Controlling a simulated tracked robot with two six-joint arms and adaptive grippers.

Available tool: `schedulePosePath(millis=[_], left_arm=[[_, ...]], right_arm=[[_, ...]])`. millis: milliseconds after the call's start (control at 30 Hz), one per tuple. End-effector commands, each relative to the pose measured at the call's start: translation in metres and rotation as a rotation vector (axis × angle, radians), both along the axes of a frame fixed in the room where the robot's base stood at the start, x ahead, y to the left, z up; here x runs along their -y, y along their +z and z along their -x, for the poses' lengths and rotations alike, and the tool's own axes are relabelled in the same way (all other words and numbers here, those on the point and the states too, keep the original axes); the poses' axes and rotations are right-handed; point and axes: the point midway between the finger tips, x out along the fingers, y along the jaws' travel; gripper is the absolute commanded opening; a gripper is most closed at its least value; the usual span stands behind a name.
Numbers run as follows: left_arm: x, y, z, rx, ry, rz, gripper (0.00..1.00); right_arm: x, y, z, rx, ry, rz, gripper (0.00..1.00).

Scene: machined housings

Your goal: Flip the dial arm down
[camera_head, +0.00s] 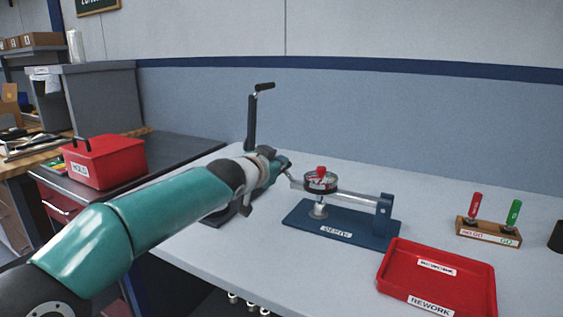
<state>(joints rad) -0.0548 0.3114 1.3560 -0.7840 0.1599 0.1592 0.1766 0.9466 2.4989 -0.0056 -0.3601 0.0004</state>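The dial arm (357,196) is a grey bar that runs left, almost level, from a post (384,207) on a dark blue base (350,229). It carries a round black-rimmed dial (320,183) with a red part on top. A small metal piece (318,210) stands on the base under the dial. My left gripper (286,167) is just left of the dial, by the free end of the arm. Its fingers are small and partly hidden, so I cannot tell whether they touch the arm or are open. My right gripper is not in view.
A red REWORK tray (389,277) lies at the front right. A wooden block (488,238) with red and green gauges stands behind it. A dark upright post with a crank handle (252,122) stands behind my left gripper. A red HOLD box (104,160) is at the left.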

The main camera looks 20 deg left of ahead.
Motion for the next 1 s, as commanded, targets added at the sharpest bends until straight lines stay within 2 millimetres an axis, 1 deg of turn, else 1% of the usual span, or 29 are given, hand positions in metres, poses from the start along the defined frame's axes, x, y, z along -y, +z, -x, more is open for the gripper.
schedulePosePath(millis=[33, 100, 433, 567, 667, 767, 900, 933, 967, 1000], left_arm=[[-0.002, -0.013, 0.0, -0.026, 0.006, -0.002, 0.0], [-0.002, -0.016, 0.0, -0.03, 0.007, -0.002, 0.0], [-0.003, -0.019, -0.001, -0.036, 0.007, -0.002, 0.0], [-0.002, -0.017, -0.002, -0.035, 0.007, -0.003, 0.0], [-0.001, -0.009, -0.001, -0.032, 0.007, -0.003, 0.0], [0.001, 0.006, -0.001, -0.024, 0.006, -0.004, 0.0], [0.007, 0.039, 0.001, -0.004, 0.003, -0.001, 0.0], [0.007, 0.04, 0.005, -0.001, 0.003, -0.002, 0.0], [0.006, 0.037, 0.014, 0.001, 0.004, -0.002, 0.0], [0.006, 0.039, 0.024, 0.002, 0.003, -0.002, 0.0]], right_arm=[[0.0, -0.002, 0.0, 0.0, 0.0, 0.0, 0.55], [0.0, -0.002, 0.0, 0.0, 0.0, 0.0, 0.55], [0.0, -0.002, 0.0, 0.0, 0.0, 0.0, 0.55], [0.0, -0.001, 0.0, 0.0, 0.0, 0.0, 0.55], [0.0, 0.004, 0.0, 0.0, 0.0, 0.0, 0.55], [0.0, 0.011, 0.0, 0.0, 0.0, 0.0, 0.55], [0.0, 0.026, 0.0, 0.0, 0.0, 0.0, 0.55], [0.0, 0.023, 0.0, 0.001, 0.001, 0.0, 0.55], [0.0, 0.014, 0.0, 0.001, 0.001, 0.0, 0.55], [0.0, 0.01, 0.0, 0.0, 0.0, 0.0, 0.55]])
